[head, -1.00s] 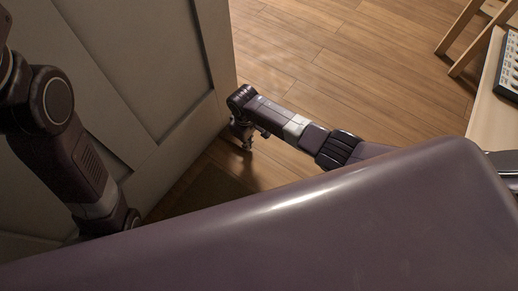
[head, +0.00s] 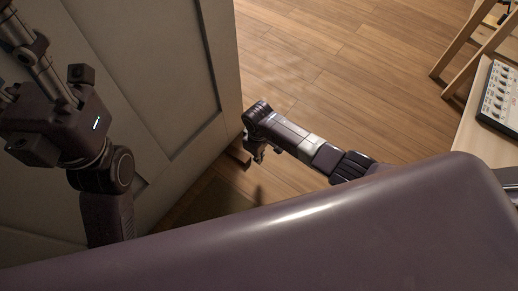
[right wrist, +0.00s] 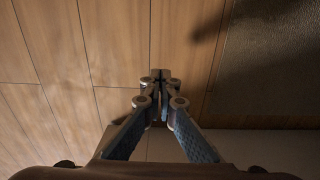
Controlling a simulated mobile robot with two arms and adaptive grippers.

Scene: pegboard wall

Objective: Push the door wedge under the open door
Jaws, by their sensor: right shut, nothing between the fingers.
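The grey panelled door (head: 165,80) stands open on the left of the head view. A small brown piece (head: 239,153), which looks like the door wedge, shows low at the door's free edge, partly hidden by my right gripper. My right gripper (head: 256,158) points down beside it, close to the floor; I cannot tell whether they touch. In the right wrist view its fingers (right wrist: 160,76) are shut and empty, and I cannot make out the wedge there. My left gripper (head: 22,42) is raised in front of the door, cut off by the picture's left edge.
A dark mat (right wrist: 270,60) lies on the wooden floor beside the gripper in the right wrist view. A pale table (head: 485,135) with a keypad-like device (head: 498,95) and wooden legs stands at the right. The floor (head: 350,90) between is clear.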

